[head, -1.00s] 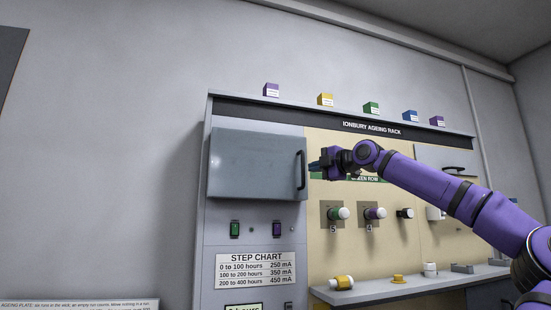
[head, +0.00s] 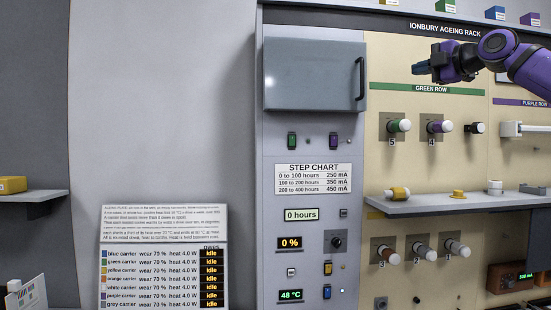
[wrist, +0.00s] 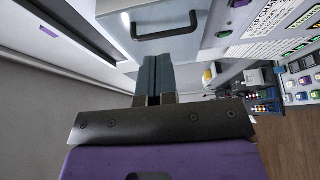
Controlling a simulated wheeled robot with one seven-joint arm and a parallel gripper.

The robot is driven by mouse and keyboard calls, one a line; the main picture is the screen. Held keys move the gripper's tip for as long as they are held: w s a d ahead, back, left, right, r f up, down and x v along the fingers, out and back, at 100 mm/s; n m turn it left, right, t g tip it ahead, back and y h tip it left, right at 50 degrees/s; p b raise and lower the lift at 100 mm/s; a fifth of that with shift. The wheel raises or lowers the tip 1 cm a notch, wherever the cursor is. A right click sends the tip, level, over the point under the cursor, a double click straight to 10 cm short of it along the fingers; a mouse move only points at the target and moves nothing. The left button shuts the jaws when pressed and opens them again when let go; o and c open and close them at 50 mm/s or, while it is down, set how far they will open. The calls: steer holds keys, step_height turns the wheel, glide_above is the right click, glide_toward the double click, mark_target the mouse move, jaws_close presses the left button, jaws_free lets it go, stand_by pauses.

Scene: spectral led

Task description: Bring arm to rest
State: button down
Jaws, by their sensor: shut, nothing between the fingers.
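My purple arm reaches in from the right in the head view. My gripper (head: 416,69) is in front of the beige panel, just right of the grey door (head: 315,75) with its dark handle. It points left and is apart from the panel fittings. In the wrist view the two dark fingers (wrist: 154,78) lie together with nothing between them. The grey door (wrist: 165,22) and its handle show beyond the fingertips there.
Knobs, including a green one (head: 398,126) and a purple one (head: 436,126), stick out below my gripper. A shelf (head: 450,206) juts out under them, bearing a yellow-and-white piece (head: 397,193). A carrier status board (head: 163,256) hangs at lower left. Bare wall lies left of the rack.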

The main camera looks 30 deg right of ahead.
steer(key=s+a+f+m+g, duration=0.2)
steer(key=a+f, duration=0.2)
steer(key=a, duration=0.5)
steer(key=s+a+f+m+g+y, duration=0.15)
steer(key=a+f, duration=0.25)
steer(key=a, duration=0.6)
steer(key=s+a+f+m+g, duration=0.2)
steer(key=a+f+m, duration=0.15)
steer(key=a, duration=0.55)
steer(key=s+a+f+m+g+h, duration=0.1)
steer(key=a+f+m, duration=0.4)
steer(key=f, duration=0.9)
steer(key=s+a+f+m+g+h, duration=0.1)
steer(key=s+a+f+m+g, duration=0.2)
steer(key=f, duration=1.1)
steer(key=a+m+g, duration=0.3)
steer(key=a, duration=0.1)
steer(key=shift+a+f, duration=0.4)
